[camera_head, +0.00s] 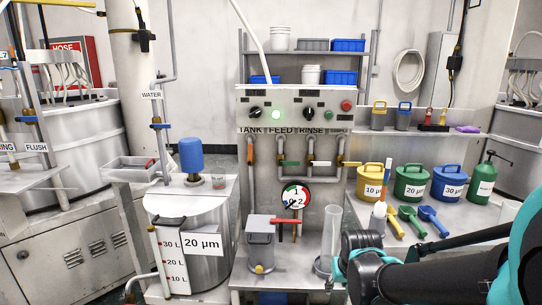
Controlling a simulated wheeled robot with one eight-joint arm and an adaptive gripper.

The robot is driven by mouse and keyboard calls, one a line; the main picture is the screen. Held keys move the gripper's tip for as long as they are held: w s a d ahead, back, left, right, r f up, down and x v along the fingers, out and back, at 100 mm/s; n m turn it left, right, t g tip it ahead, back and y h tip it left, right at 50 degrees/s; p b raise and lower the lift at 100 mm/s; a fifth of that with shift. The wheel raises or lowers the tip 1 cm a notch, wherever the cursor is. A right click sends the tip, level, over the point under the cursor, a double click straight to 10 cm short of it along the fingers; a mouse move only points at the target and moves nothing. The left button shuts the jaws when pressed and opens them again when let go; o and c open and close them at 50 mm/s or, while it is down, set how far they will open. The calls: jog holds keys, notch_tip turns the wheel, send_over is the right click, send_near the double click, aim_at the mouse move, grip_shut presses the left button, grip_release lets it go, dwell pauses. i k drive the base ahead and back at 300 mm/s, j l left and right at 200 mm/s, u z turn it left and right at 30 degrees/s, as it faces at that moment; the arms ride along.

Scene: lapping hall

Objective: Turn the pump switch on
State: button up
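A grey control panel (296,96) stands at the back centre. I cannot read which knob is the pump switch, as the small labels are too fine. The dark end of my arm with my gripper (362,262) is at the lower right, well below and apart from the panel. Its fingers cannot be made out, and no held thing shows.
Pipes with coloured valve handles (290,163) and a round gauge (295,195) hang below the panel. A clear cylinder (331,240) stands just left of my arm. Yellow, green and blue cans (412,182) fill the right bench. A steel tank (205,262) stands at left.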

aim_at(308, 112)
jog(key=i+j+z, duration=0.15)
jog(key=j, duration=0.5)
jog(key=i+j+z, duration=0.15)
jog(key=j, duration=0.5)
jog(key=i+j+z, duration=0.1)
jog(key=j, duration=0.55)
jog(key=i+j+z, duration=0.15)
jog(key=j, duration=0.55)
